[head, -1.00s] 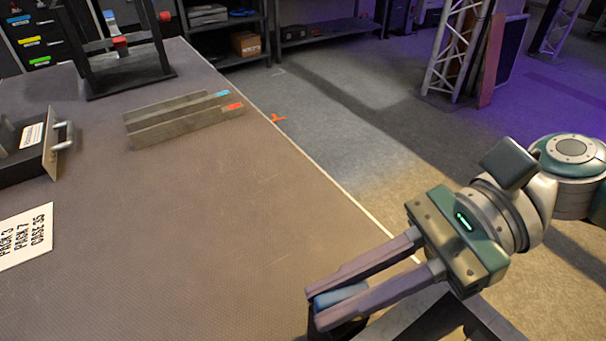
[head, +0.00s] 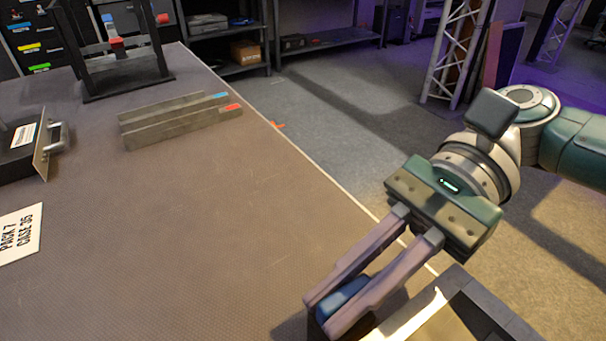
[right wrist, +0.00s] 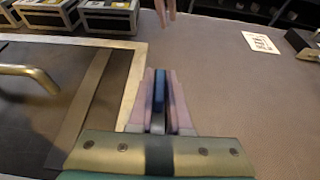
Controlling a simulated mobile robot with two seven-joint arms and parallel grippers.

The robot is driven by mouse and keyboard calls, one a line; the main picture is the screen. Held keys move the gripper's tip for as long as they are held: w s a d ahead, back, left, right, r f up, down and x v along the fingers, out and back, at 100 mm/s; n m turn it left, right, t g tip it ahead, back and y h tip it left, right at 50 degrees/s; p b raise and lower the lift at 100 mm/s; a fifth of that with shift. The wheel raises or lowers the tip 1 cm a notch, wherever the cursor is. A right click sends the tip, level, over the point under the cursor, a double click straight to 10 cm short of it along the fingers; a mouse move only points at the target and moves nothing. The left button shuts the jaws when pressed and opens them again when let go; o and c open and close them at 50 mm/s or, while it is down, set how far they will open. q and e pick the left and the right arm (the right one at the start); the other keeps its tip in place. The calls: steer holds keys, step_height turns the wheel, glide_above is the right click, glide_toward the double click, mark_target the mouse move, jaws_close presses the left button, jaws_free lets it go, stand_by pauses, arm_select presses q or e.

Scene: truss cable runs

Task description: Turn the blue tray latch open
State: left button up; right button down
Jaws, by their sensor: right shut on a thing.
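The blue latch (head: 345,292) is at the bottom of the head view, between the fingers of my right gripper (head: 326,316). The gripper is shut on it, with one finger along each side. The right wrist view also shows the blue latch (right wrist: 159,90) between the fingertips (right wrist: 159,76). It stands next to a pale-edged frame (right wrist: 133,92) around a dark panel. The latch's base is hidden by the gripper. Two slim finger-like prongs (right wrist: 165,10), probably of my left gripper, show at the top of the wrist view, too small to judge. The head view does not show my left gripper.
Two grey rails (head: 180,121) with blue and red tips lie on the table (head: 190,230). A black stand (head: 125,75), a handled dark case (head: 22,150) and a printed card (head: 20,235) are at the left. The table's middle is clear.

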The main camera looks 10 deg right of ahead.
steer(key=c, duration=0.9)
jaws_free()
steer(key=shift+o, duration=0.2)
arm_select(q)
steer(key=shift+a, duration=0.1)
arm_select(e)
steer(key=shift+d, duration=0.15)
arm_select(q)
steer(key=shift+f+b, duration=0.6)
arm_select(e)
steer(key=v, duration=0.9)
steer(key=shift+d+r, duration=0.15)
steer(key=shift+d, duration=0.1)
steer(key=shift+w, duration=0.1)
